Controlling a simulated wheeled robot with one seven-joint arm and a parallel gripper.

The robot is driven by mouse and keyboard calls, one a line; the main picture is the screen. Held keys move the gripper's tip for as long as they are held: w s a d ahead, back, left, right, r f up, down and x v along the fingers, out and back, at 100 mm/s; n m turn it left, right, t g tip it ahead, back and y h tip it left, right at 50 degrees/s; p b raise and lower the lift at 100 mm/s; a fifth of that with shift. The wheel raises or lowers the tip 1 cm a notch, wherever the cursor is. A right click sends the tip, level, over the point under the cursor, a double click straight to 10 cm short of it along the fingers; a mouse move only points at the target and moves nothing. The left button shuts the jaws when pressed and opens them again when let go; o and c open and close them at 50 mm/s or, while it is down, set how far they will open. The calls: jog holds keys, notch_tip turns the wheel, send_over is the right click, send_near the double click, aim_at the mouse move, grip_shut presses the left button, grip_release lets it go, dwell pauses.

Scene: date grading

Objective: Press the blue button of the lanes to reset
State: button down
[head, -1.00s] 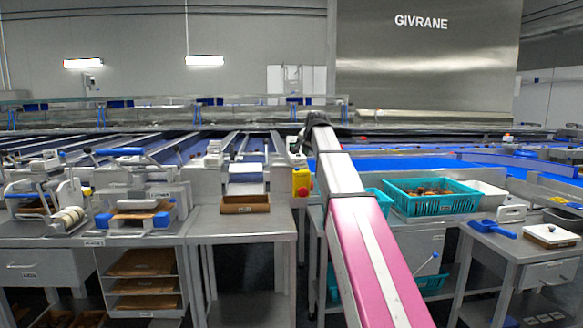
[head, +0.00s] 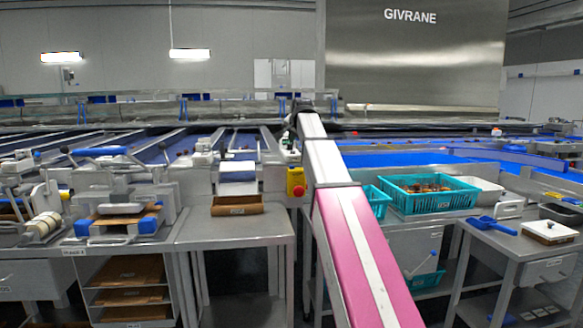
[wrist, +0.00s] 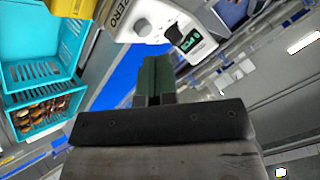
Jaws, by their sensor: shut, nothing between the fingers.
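My gripper (wrist: 152,78) shows in the wrist view as dark green fingers, closed together and empty. Just beyond them, at the top, is a white unit (wrist: 150,20) with a round knob, a small green-marked dark panel (wrist: 192,40) and a label reading "ZERO". I cannot make out a blue button for the lanes in either view. In the head view my arm reaches up over the bench, and its far end hides the fingers. Beside it stands a yellow box (head: 296,175) with a red button, near the lane ends (head: 238,170).
A teal basket (head: 428,207) of dates stands right of my arm, and a teal crate (wrist: 35,60) shows in the wrist view. A brown tray (head: 237,212) lies on the middle bench. A blue scoop (head: 492,225) lies on the right table. White machines crowd the left bench.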

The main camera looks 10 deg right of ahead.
aim_at(293, 165)
jog(key=shift+f, duration=4.1)
jog(key=shift+f, duration=0.15)
jog(key=shift+f, duration=0.25)
jog(key=shift+f, duration=0.45)
jog(key=shift+r, duration=0.85)
jog(key=shift+r, duration=0.15)
jog(key=shift+r, duration=2.4)
